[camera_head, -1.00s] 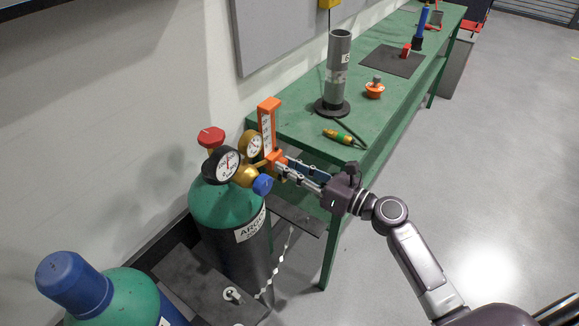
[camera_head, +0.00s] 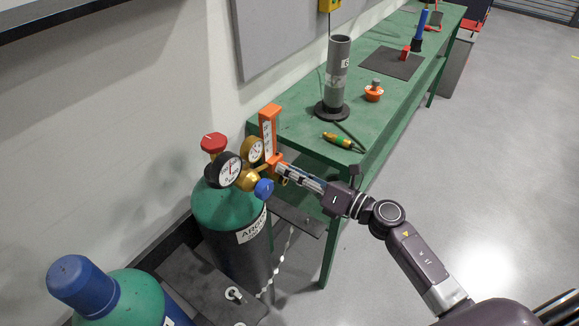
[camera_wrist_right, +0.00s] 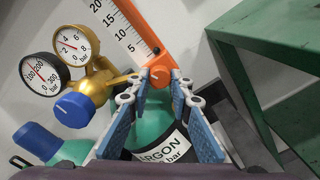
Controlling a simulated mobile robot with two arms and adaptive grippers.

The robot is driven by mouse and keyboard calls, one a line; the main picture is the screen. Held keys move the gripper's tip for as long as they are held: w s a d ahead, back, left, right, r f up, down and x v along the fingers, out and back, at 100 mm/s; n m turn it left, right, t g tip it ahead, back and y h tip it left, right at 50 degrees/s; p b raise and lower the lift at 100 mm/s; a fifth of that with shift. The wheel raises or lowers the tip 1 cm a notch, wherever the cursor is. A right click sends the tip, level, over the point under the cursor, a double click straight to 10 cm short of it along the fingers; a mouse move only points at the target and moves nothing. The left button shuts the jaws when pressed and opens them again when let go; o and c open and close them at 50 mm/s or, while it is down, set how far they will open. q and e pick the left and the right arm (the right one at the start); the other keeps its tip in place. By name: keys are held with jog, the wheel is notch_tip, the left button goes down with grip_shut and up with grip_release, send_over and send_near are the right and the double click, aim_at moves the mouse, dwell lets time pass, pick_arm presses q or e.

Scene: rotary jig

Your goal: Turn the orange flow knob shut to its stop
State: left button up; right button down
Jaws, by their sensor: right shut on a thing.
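The orange flow knob (camera_wrist_right: 160,74) sits at the bottom of an orange flowmeter (camera_head: 267,128) with a white scale, on the brass regulator (camera_head: 247,180) of the green argon cylinder (camera_head: 218,206). My right gripper (camera_head: 283,171) reaches it from the right. In the right wrist view the fingertips (camera_wrist_right: 159,80) are on either side of the knob, shut on it. In the head view the fingers hide most of the knob. How far it is turned cannot be read. My left gripper is not in view.
Two dial gauges (camera_head: 229,168), a blue knob (camera_head: 264,188) and a red valve handwheel (camera_head: 214,142) are close by. A green bench (camera_head: 300,108) stands behind, bearing a grey tube (camera_head: 338,65). A second cylinder (camera_head: 135,290) stands at the front left.

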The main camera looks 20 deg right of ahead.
jog(key=m+p, duration=0.2)
jog(key=m, duration=0.2)
jog(key=shift+m, duration=0.4)
dwell(0.4)
jog(key=c, duration=1.7)
grip_release()
jog(key=shift+c, duration=0.2)
jog(key=v, duration=0.8)
